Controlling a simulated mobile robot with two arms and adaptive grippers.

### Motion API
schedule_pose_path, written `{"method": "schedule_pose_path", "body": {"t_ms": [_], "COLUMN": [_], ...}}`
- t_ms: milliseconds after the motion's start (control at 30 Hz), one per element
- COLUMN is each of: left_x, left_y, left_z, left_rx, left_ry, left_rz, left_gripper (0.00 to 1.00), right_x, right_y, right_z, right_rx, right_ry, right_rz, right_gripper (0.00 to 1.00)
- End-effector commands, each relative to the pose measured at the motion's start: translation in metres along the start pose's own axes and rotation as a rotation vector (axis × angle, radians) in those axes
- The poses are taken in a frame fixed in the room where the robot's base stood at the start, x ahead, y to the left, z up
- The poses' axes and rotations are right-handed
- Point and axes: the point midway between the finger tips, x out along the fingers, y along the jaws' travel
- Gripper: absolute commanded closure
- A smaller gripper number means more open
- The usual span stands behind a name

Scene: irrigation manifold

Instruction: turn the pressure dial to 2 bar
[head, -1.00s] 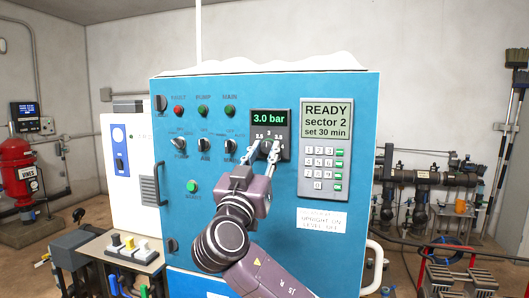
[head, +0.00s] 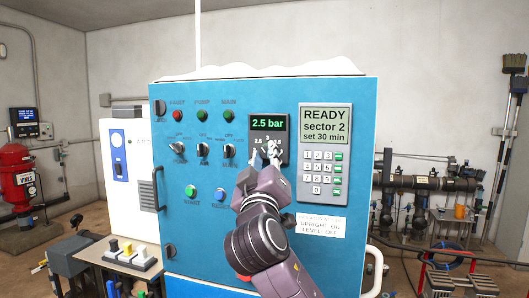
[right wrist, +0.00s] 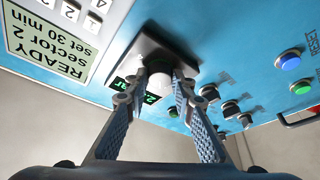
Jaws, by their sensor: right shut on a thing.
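The pressure dial (right wrist: 160,80) sits on a dark plate on the blue cabinet front. It shows as a pale round knob between the two fingers in the right wrist view; in the head view the fingers mostly cover it. My right gripper (head: 265,156) is shut on the dial, with the wrist rolled to one side. The green display (head: 268,123) above the dial reads 2.5 bar. My left gripper is not in view.
The blue cabinet (head: 190,238) also carries a keypad panel (head: 325,155) reading READY, several switches and lamps, a green button (head: 191,191) and a blue button (head: 219,195). A white handle (head: 376,272) juts out at its lower right.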

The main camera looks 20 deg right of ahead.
Motion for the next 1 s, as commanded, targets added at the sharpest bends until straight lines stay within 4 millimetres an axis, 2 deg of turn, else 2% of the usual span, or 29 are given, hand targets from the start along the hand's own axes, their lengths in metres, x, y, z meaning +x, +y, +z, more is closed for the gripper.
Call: {"method": "schedule_pose_path", "body": {"t_ms": [33,500,700,1000], "left_x": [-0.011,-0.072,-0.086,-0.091], "left_y": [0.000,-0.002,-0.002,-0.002], "left_z": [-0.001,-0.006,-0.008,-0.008], "left_rx": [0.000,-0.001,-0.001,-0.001], "left_ry": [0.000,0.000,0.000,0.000], "left_rz": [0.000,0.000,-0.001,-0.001], "left_gripper": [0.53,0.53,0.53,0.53], "right_x": [0.002,0.003,0.002,0.001], "right_y": [0.004,0.008,0.007,0.006], "right_z": [-0.004,-0.006,-0.005,-0.003], "right_rx": [-0.042,-0.456,-0.619,-0.799], "right_ry": [0.000,-0.001,0.001,0.000], "right_rz": [-0.018,-0.189,-0.254,-0.328], "right_gripper": [1.00,1.00,1.00,1.00]}}
